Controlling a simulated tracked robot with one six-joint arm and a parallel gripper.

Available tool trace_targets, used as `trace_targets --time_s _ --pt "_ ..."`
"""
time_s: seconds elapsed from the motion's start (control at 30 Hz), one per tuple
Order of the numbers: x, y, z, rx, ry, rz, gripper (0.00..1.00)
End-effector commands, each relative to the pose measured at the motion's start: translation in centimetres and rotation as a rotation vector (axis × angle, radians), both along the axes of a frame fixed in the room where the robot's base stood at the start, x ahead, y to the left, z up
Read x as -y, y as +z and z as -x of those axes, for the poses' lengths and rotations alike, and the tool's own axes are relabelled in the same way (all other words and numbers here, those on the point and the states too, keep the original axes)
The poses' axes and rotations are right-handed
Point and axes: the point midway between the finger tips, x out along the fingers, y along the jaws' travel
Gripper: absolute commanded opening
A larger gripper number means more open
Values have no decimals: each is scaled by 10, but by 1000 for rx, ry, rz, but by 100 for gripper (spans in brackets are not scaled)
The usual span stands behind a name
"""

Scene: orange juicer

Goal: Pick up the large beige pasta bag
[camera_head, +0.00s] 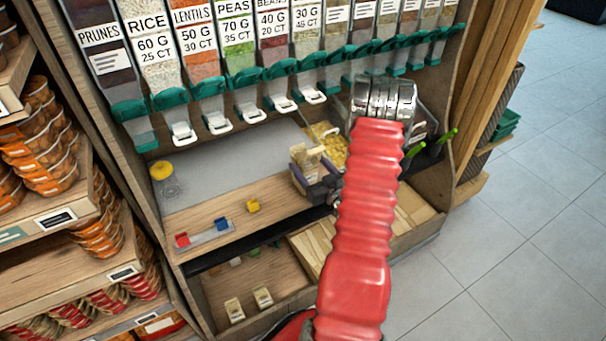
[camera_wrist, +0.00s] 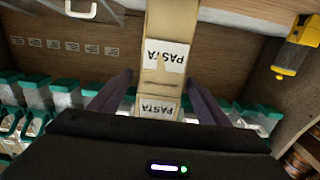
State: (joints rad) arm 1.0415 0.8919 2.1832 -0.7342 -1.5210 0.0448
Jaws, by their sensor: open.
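A beige pasta bag (camera_wrist: 165,30) with a white PASTA label runs down the middle of the wrist view. A second PASTA label (camera_wrist: 158,108) shows nearer to me; I cannot tell whether it belongs to the same bag. My gripper (camera_wrist: 159,77) is open, with one dark purple finger on each side of the beige bag. A gap shows at the left finger; contact at the right finger is unclear. In the head view, my gripper (camera_head: 314,172) is at the counter, with the beige bag (camera_head: 307,158) between its fingers. My red arm hides part of the area.
Dispensers with green spouts (camera_head: 208,87) line the back. A yellow-topped jar (camera_head: 162,172), small coloured blocks (camera_head: 221,224) and a yellow block (camera_head: 253,206) are on the counter. Small beige packs (camera_head: 263,297) sit in the lower compartment.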

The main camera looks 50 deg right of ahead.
Motion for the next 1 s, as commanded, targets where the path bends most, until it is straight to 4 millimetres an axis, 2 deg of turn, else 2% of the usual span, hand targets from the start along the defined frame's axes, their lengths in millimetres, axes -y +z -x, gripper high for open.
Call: trace_targets --time_s 0.1,0.3,0.83,1.0 --pt "4 -1 -17 0 3 2 70" --pt "10 -1 -34 1 2 1 70" --pt "11 -1 -34 0 1 0 70" --pt "11 -1 -34 0 1 0 59"
